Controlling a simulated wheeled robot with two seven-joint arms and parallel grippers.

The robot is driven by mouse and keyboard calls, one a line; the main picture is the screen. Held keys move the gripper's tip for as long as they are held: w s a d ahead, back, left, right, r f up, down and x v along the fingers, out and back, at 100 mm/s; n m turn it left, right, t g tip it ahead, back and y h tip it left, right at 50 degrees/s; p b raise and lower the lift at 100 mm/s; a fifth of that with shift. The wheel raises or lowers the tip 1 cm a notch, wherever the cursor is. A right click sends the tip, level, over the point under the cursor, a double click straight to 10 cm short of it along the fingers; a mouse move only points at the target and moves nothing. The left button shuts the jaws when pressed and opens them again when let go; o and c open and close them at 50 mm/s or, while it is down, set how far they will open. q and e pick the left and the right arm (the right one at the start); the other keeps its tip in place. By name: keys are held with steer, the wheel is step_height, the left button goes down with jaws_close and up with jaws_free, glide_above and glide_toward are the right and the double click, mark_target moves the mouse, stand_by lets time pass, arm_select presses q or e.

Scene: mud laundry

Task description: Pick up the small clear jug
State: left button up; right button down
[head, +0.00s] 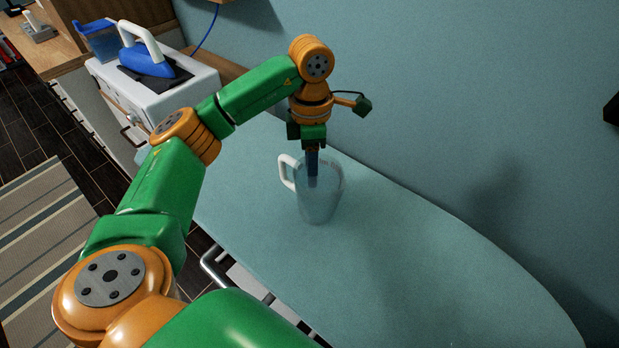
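The small clear jug (322,205) stands upright on the teal ironing board (420,260) and has a white handle (284,171) on its left side. My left gripper (313,180) points down at the jug from above. Its fingers overlap the jug's rim and upper part in the picture. I cannot tell whether they are inside the jug, gripping its wall or in front of it, nor how far apart they are. My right gripper is not in view.
A blue and white iron (147,60) sits on a white unit (190,85) at the upper left, with a blue container (98,42) beside it. A blue wall (470,90) runs behind the board. The board's right part is bare. A striped rug (40,240) lies on the floor.

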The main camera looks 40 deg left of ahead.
mark_target(306, 186)
arm_select(q)
step_height(306, 186, down, 2)
steer(key=shift+f, duration=0.15)
jaws_close()
stand_by(1.3)
